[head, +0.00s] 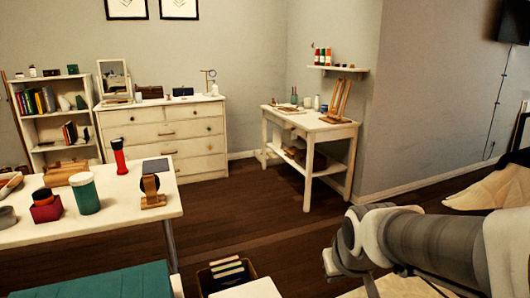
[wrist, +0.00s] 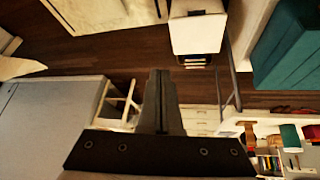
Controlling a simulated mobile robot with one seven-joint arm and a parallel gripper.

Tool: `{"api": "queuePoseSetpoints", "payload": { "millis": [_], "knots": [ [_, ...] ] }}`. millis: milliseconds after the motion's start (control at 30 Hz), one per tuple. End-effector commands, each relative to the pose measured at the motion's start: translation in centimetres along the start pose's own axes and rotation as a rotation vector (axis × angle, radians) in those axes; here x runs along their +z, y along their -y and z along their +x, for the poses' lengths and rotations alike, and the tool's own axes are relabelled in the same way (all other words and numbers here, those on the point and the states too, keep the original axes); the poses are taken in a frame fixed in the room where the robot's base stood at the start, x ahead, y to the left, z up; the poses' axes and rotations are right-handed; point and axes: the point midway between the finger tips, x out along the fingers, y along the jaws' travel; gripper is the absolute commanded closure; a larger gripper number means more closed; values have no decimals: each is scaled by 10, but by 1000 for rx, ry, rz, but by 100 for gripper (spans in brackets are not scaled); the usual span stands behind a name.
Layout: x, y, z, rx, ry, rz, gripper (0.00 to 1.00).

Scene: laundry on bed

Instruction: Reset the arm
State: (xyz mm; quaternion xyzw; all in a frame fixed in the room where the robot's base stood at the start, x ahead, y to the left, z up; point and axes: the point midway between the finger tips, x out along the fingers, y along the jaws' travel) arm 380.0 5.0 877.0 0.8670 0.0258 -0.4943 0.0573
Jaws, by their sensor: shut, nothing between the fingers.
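My arm (head: 420,240) reaches in from the lower right of the head view, over the floor and a pale cloth at the bottom edge. The fingers cannot be made out clearly there. In the wrist view my gripper (wrist: 159,78) has its two fingers together, with nothing between them. It hangs in free space, and the room appears upside down behind it. No object touches the fingers.
A teal seat (head: 95,284) and a box of books (head: 228,272) are low in front. A dresser (head: 165,137) and desk (head: 310,124) stand behind. Dark floor (head: 250,205) lies open between.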

Motion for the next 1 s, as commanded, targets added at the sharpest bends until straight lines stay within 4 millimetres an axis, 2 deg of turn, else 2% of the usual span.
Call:
{"api": "queuePoseSetpoints", "payload": {
  "millis": [33, 200, 533, 600, 767, 1000],
  "knots": [
    [6, -1, -17, 2, -5, 14, 100],
    [36, 0, -60, 1, 12, 60, 100],
    [92, 5, -117, -15, 38, 128, 100],
    [76, 3, -137, -15, 44, 126, 100],
    [58, 0, -167, -15, 44, 125, 100],
    [26, -5, -220, -15, 43, 125, 100]
  ]
}}
